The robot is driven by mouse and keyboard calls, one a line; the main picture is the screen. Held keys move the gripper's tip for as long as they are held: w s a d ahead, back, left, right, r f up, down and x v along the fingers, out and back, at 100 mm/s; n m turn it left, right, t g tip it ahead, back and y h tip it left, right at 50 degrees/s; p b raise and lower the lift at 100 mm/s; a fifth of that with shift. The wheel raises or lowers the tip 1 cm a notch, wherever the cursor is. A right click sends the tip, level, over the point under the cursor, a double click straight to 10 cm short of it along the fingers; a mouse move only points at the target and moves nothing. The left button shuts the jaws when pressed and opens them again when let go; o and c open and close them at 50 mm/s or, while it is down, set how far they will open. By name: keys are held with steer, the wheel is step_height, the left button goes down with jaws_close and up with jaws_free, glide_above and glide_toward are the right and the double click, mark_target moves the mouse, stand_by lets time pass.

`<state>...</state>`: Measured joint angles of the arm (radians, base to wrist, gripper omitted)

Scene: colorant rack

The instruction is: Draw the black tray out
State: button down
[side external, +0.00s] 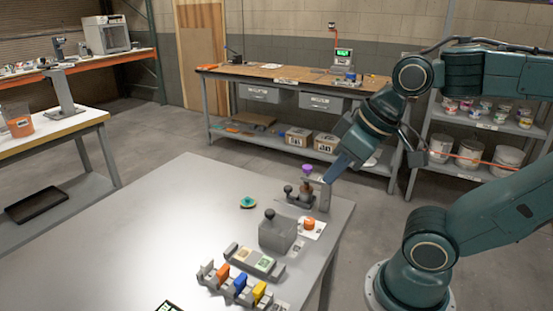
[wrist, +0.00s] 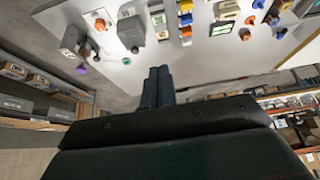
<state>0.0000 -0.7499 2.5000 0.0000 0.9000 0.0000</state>
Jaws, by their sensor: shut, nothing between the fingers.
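My gripper (side external: 337,168) is high above the right end of the white table. Its fingers, seen in the wrist view (wrist: 158,76), are together with nothing between them. A small rack (side external: 238,289) at the table's front holds an orange piece (side external: 222,273), a blue piece (side external: 240,282) and a yellow piece (side external: 259,292). I cannot make out a black tray in this rack. A flat black tray (side external: 37,205) lies on the lower shelf of the left bench, far from my gripper.
A grey block with a knob (side external: 277,233), a low grey holder (side external: 254,263) and a purple-topped device (side external: 306,190) stand on the white table (side external: 170,215). The table's left part is clear.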

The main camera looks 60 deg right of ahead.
steer(key=c, duration=1.3)
jaws_free()
steer(key=shift+w+d+r, duration=0.1)
steer(key=shift+w, duration=0.1)
steer(key=shift+o, duration=1)
steer(key=shift+w+d+r, duration=0.1)
steer(key=shift+w, duration=0.15)
steer(key=m+g, duration=0.6)
steer(key=m, duration=0.1)
glide_above(288, 187)
step_height(288, 187, down, 15)
steer(key=shift+s+r, duration=0.1)
steer(key=shift+r, duration=0.05)
steer(key=shift+f, duration=6.9)
